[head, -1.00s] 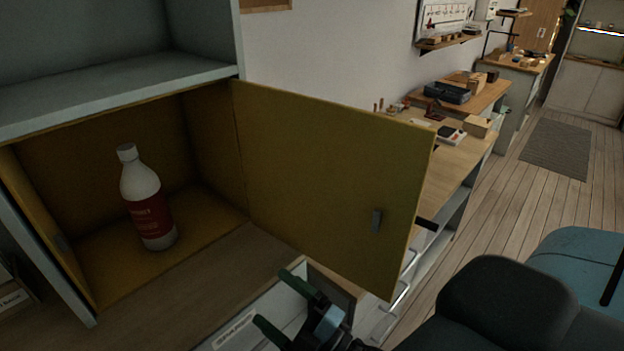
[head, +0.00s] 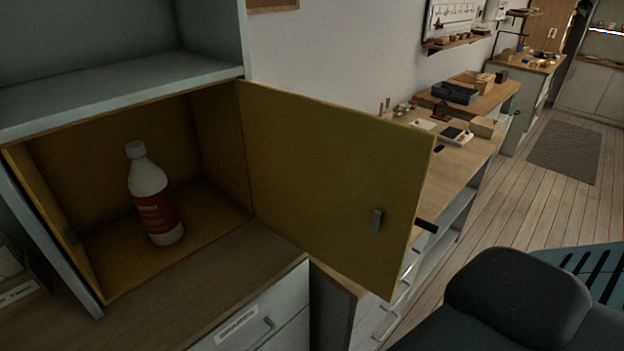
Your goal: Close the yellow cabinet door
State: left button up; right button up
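The yellow cabinet door (head: 320,180) stands wide open, swung out to the right of the yellow-lined compartment (head: 215,135). A white bottle with a red label (head: 154,200) stands upright inside the compartment, clear of the door. Neither gripper can be made out. A dark rounded link of my own arm fills the lower right. A short black bar (head: 427,225) sticks out past the door's free edge; what it belongs to is hidden behind the door.
Below the compartment is a wooden counter (head: 215,287) over a labelled white drawer (head: 262,318). A grey shelf (head: 110,95) lies above. Behind the door, a workbench (head: 470,160) with several small items runs along the wall. The floor (head: 500,205) to the right is open.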

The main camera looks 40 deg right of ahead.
aim_at(320, 170)
jog(key=l+u, duration=0.15)
jog(key=l, duration=0.4)
jog(key=l+u, duration=0.2)
jog(key=l, duration=0.3)
jog(key=k+l+u, duration=0.15)
jog(key=l, duration=0.4)
jog(key=l+u, duration=0.2)
jog(key=l, duration=0.3)
jog(key=k+l+u, duration=0.15)
jog(key=l, duration=0.35)
jog(key=k+j, duration=0.2)
jog(key=j, duration=0.2)
